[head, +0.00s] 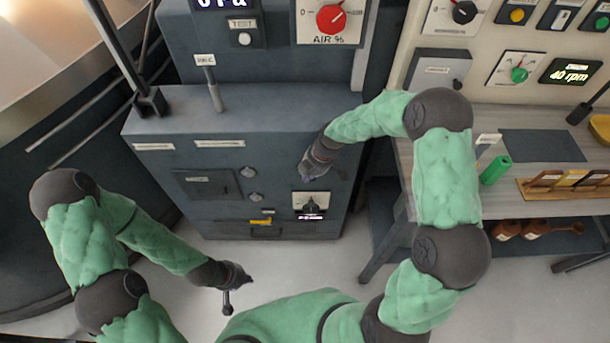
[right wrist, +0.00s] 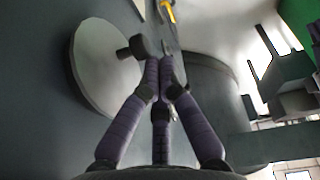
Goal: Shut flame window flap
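A round grey disc (right wrist: 92,68) with a dark knob (right wrist: 139,46) shows in the right wrist view; it looks like the flame window flap. I cannot tell how far it stands open. In the head view I cannot make out the disc; my right arm may hide it. My right gripper (right wrist: 166,73) has its purple-grey fingers drawn together at the tips, close beside the knob. I cannot tell whether they touch it. In the head view this gripper (head: 308,172) is at the cabinet's front right. My left gripper (head: 240,282) is low over the floor, too small to read.
The dark cabinet (head: 170,200) has a dial panel (head: 311,199), a small rectangular panel (head: 207,184) and a yellow handle (head: 261,222). A lever (head: 213,90) stands on its ledge. A workbench (head: 510,204) with a green cylinder (head: 495,170) is at the right. Floor shows in front.

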